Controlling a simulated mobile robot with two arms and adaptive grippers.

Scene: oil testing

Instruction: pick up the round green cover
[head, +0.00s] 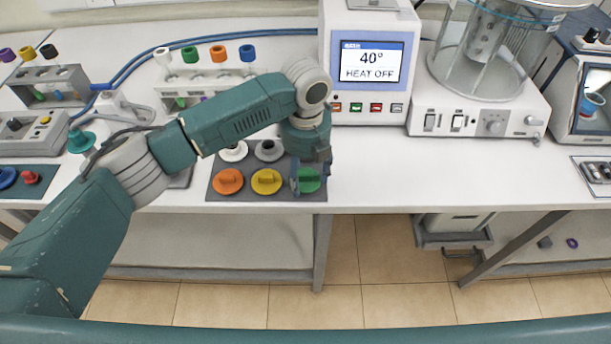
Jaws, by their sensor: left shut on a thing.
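The round green cover (309,180) is at the front right of a dark grey mat (248,193) on the white bench. My left gripper (308,184) comes down from above and is shut on the green cover. The fingers hide part of the cover. I cannot tell whether the cover touches the mat or is slightly raised. My right gripper is not in view.
A heater unit (368,65) stands behind the gripper. Racks with coloured stoppers are at left. Bench front right of the mat is clear.

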